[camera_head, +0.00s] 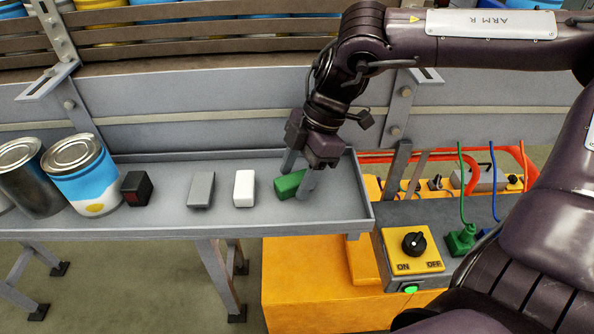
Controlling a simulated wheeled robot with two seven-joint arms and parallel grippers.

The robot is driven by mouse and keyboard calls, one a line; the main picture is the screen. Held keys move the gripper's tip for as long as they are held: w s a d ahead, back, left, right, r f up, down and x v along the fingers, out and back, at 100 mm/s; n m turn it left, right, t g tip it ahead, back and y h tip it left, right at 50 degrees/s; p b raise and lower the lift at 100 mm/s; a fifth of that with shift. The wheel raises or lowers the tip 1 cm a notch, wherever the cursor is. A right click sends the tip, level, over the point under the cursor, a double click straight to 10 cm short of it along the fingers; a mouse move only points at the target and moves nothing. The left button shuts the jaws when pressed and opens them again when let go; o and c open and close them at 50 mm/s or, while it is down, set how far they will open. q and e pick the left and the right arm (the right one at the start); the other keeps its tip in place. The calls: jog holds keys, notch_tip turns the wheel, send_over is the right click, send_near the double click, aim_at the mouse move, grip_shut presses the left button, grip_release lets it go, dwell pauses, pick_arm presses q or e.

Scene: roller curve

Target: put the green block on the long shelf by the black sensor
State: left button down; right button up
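The green block (287,186) lies on the grey long shelf (270,214), toward its right end. My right gripper (297,178) reaches down over it from above, one finger behind the block and one at its right front. The fingers are apart with the block between them, and part of the block is hidden. Whether they press on it I cannot tell. The black sensor (136,188), a small dark cube with a reddish side, sits on the shelf farther left, beside the blue can. My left gripper is not in view.
A white block (244,188) and a grey block (201,190) stand between the sensor and the green block. Cans, including a blue one (82,174), stand at the left. A yellow switch box (412,249) and cables are right of the shelf.

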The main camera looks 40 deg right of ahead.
jog(key=shift+r, duration=0.1)
jog(key=shift+r, duration=0.25)
jog(key=v, duration=1.1)
jog(key=shift+r, duration=0.3)
jog(key=shift+d+r+p, duration=0.1)
jog(key=shift+p, duration=0.3)
